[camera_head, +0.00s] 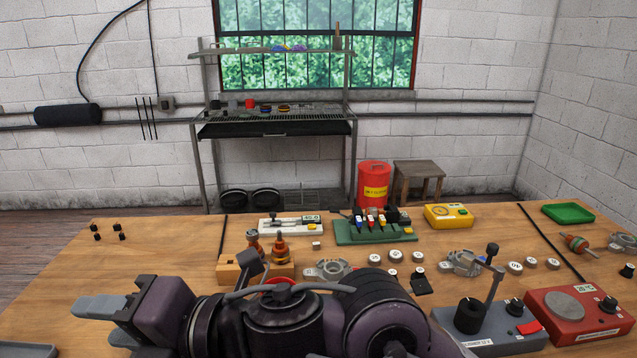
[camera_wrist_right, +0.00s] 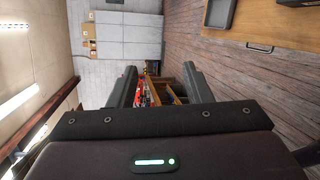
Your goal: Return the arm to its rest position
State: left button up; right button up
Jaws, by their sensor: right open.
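My right arm (camera_head: 300,320) lies across the front of the wooden table (camera_head: 60,270) in the head view, folded over its near edge. My right gripper (camera_head: 97,321) is at the left end of that arm and points left, above the table's front left. Its grey fingers stand apart and nothing is between them. In the right wrist view the gripper (camera_wrist_right: 160,88) is also open and empty, with distant shelving and floor showing between its fingers. My left gripper is in neither view.
Behind the arm stand a wooden block (camera_head: 240,270) with upright tools, a green tool rack (camera_head: 375,232) and a yellow meter (camera_head: 448,215). A grey device (camera_head: 490,330) and a red device (camera_head: 580,310) are at the front right. The table's left side is mostly clear.

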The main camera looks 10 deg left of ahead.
jog(key=w+d+f+m+t+h, duration=0.2)
jog(key=w+d+f+m+t, duration=0.1)
jog(key=w+d+m+t, duration=1.1)
jog(key=d+f+m+g+h, duration=0.1)
jog(key=d+f+m+h, duration=0.2)
jog(key=d+f+m, duration=0.2)
jog(key=d+f+m+g+h, duration=0.2)
jog(key=d+f+m+h, duration=0.1)
jog(key=d+f+m, duration=0.3)
jog(key=w+d+f+m+g+h, duration=0.1)
jog(key=d+f+m+h, duration=0.3)
jog(key=d+f+m, duration=0.2)
jog(key=shift+d+f, duration=1.4)
jog(key=shift+f, duration=0.1)
jog(key=s+d+f+m+g+h, duration=0.4)
jog(key=s+d+f+m+g, duration=0.2)
jog(key=s+d+f, duration=0.5)
jog(key=s+d+f+g, duration=0.1)
jog(key=s+f, duration=0.1)
jog(key=f, duration=1.3)
jog(key=s+f, duration=0.2)
jog(key=f, duration=1.3)
jog(key=s+d+f, duration=0.1)
jog(key=s+f, duration=0.7)
jog(key=s, duration=0.1)
jog(key=s+d+f+g, duration=0.1)
jog(key=s+d+f, duration=0.1)
jog(key=s+f, duration=0.7)
jog(key=shift+s+d+n, duration=0.3)
jog(key=shift+s, duration=0.15)
